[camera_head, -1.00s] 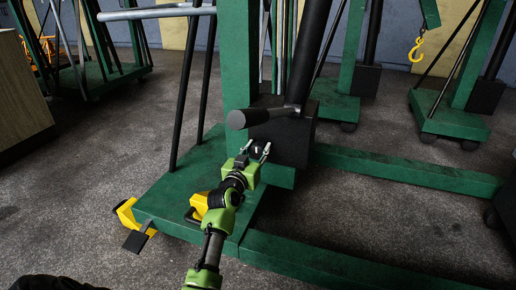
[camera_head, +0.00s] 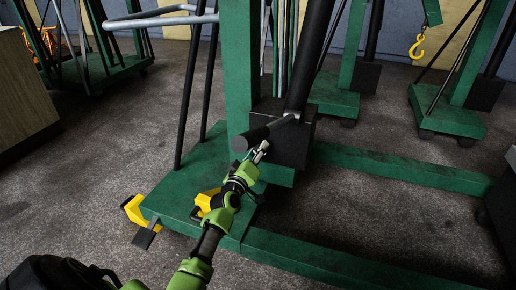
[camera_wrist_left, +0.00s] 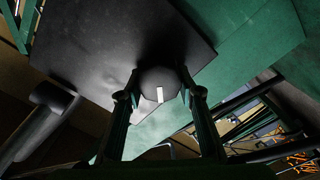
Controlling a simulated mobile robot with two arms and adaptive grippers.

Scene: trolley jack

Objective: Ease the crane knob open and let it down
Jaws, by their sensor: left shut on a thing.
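The green crane (camera_head: 240,75) stands in front of me. Its black pump block (camera_head: 292,140) sits low beside the green post, with a dark handle (camera_head: 262,132) sticking out to the left. My left gripper (camera_head: 262,150) reaches the block's near side, just under the handle. In the left wrist view the knob (camera_wrist_left: 159,82) is a small dark round piece with a white mark, against the dark block (camera_wrist_left: 110,35). My left gripper (camera_wrist_left: 160,95) has one finger on each side of the knob and is shut on it. The knob is hidden in the head view. My right gripper is out of view.
The crane's green base (camera_head: 180,190) and long green legs (camera_head: 400,168) lie on the grey floor. Yellow brackets (camera_head: 135,210) sit at the base's near edge. More green cranes, one with a yellow hook (camera_head: 417,46), stand behind. A cabinet (camera_head: 28,85) is at far left.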

